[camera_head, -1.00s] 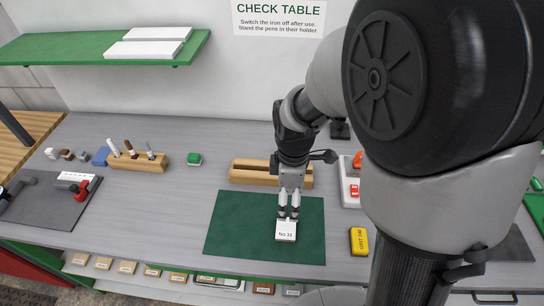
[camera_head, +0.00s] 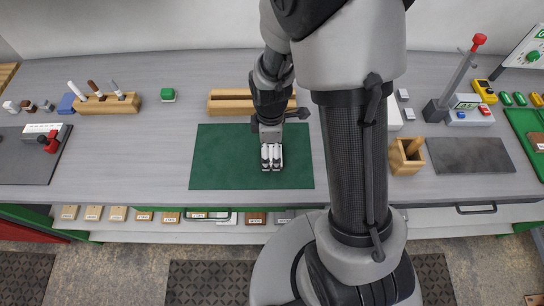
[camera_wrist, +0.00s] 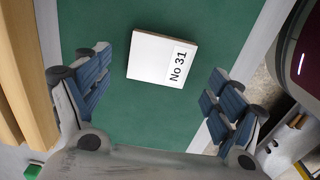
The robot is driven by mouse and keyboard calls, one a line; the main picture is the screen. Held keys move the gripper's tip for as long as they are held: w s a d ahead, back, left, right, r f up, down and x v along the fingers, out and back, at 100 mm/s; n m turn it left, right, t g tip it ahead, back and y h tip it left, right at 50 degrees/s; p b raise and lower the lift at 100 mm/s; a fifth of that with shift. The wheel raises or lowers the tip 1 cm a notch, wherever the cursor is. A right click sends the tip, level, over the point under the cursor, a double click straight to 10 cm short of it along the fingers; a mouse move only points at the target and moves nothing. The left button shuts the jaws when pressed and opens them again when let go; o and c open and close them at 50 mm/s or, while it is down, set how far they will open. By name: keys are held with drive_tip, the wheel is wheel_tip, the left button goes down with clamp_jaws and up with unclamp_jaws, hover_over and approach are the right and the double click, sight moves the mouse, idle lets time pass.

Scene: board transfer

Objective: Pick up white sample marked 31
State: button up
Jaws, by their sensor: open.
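The white sample marked No 31 (camera_wrist: 154,57) lies flat on the green mat (camera_head: 220,160), label up. In the wrist view it sits between the two fingers of my gripper (camera_wrist: 158,70), slightly tilted, with a gap on each side. My gripper (camera_head: 271,160) is open and empty, pointing down over the mat. In the head view the fingers hide most of the sample.
A wooden block (camera_head: 230,103) stands behind the mat. A wooden box (camera_head: 407,158) and a dark plate (camera_head: 468,154) lie to the right. The mat around the sample is clear.

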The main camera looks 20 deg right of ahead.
wheel_tip(320, 180, down, 3)
drive_tip(key=shift+w+r, duration=0.1)
drive_tip(key=shift+c, duration=0.2)
drive_tip(key=c, duration=1.1)
